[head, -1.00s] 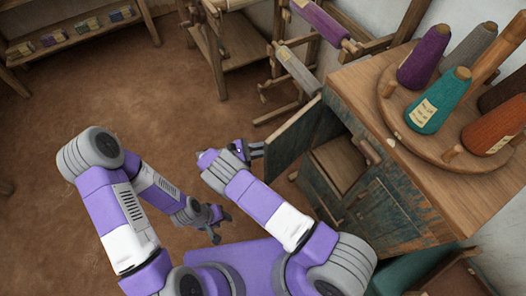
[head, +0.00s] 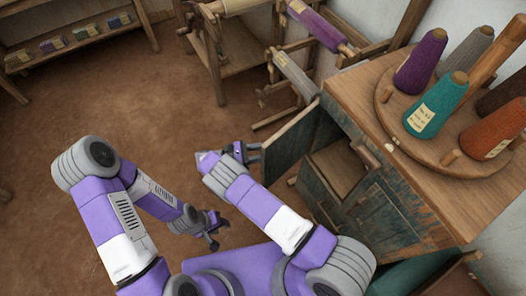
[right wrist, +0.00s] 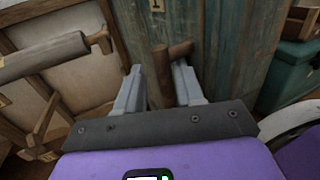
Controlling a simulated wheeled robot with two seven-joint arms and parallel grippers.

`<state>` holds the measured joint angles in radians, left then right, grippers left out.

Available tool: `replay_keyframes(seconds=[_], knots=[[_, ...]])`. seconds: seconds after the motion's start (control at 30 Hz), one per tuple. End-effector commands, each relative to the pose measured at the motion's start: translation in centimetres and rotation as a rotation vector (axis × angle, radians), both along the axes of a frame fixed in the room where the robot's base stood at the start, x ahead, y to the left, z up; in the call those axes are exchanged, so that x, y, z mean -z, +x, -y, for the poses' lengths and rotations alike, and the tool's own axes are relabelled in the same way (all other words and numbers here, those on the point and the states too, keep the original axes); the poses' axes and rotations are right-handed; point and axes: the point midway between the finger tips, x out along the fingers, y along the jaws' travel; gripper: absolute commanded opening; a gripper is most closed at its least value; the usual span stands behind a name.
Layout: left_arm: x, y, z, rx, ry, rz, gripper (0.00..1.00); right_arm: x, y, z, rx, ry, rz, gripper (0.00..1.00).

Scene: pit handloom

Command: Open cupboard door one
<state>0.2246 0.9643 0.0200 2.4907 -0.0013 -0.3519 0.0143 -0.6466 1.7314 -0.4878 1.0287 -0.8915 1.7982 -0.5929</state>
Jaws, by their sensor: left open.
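The cupboard (head: 400,205) is worn blue-green wood with a light wooden top. Its cupboard door one (head: 293,143) stands swung out to the left, and a wooden shelf inside shows. In the right wrist view the door's blue-green face (right wrist: 235,45) carries a "1" label at the top. My right gripper (head: 252,152) is at the outer side of the door. Its fingers (right wrist: 158,85) stand apart on either side of the brown wooden handle (right wrist: 164,72), with a gap at the left finger. My left gripper (head: 214,232) is open and empty, low over the floor, away from the cupboard.
A round wooden tray (head: 400,140) with several yarn cones stands on the cupboard top. Wooden loom frames (head: 235,65) stand behind the door. A low shelf (head: 80,45) is at the far left. The brown floor (head: 120,95) between is clear.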

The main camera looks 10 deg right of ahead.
Motion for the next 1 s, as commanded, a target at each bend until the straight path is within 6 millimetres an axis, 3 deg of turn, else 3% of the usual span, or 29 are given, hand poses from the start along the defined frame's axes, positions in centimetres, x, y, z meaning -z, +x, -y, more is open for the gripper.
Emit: replay_keyframes(seconds=[0.27, 0.63, 1.0], knots=[[0.0, 0.0, 0.0, 0.000, 0.000, 0.000, 0.43, 0.1, 0.0, -0.7, -0.002, 0.003, 0.001, 0.37], [0.0, 0.0, 0.0, 0.000, 0.000, 0.000, 0.43, 0.1, 0.2, -5.3, -0.001, 0.003, 0.002, 0.37], [0.0, 0.0, 0.0, 0.000, 0.000, 0.000, 0.43, 0.0, 0.3, -7.3, 0.001, -0.001, 0.002, 0.37]])
